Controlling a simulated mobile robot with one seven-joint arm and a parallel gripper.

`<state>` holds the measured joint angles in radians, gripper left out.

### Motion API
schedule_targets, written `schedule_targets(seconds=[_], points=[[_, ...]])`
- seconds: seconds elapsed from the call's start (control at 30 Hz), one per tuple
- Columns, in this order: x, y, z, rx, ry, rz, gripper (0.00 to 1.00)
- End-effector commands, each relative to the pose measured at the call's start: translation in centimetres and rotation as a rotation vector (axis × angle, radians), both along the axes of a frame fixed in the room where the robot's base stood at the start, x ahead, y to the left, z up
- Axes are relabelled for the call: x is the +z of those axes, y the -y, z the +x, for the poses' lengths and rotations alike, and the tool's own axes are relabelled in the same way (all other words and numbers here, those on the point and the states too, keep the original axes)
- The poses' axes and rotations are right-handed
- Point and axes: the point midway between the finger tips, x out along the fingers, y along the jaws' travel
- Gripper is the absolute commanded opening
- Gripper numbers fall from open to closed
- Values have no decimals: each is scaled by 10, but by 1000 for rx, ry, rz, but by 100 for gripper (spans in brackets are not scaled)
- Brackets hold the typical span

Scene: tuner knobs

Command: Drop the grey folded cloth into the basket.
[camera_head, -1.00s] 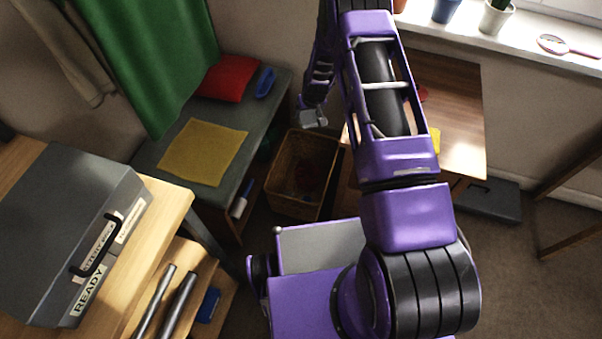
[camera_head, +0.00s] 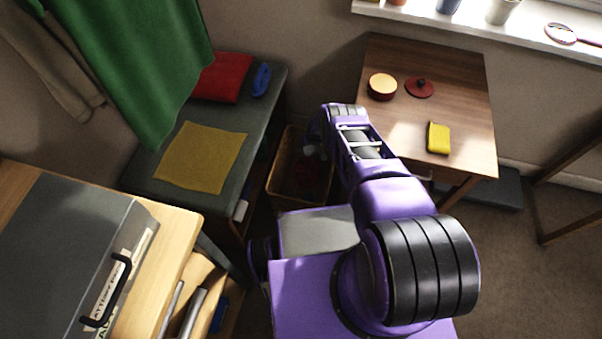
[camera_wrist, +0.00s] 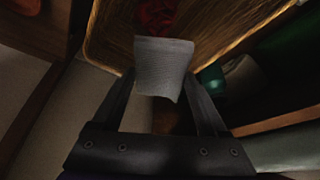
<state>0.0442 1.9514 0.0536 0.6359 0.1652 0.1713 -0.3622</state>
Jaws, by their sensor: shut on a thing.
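The grey folded cloth (camera_wrist: 163,66) is gripped between the fingertips of my gripper (camera_wrist: 163,88) in the wrist view. The basket (camera_wrist: 240,15) lies just beyond it, and the cloth overlaps the near part of its rim in that view. Something dark red (camera_wrist: 155,14) lies inside the basket. In the head view the basket (camera_head: 274,180) stands on the floor between the bench and the small table. My arm reaches down over its right side, and my gripper (camera_head: 312,152) is small and partly hidden there.
A grey bench (camera_head: 262,110) with a yellow cloth (camera_head: 203,157) and a red cushion (camera_head: 222,78) stands left of the basket. A wooden table (camera_head: 455,85) with a round box (camera_head: 382,86), a red lid (camera_head: 419,88) and a yellow block (camera_head: 438,138) stands right.

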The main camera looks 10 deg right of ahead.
Motion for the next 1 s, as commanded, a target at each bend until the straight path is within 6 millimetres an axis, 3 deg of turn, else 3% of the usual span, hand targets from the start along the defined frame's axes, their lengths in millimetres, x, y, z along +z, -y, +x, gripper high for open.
schedule_targets(seconds=[0.6, 0.93, 0.97, 1.0], points=[[-59, 0, -1, 1, 0, 0, 32], [-60, 0, 0, 0, 1, 0, 32], [-60, 0, 0, 0, 1, 0, 82], [-60, 0, 0, 0, 1, 0, 89]])
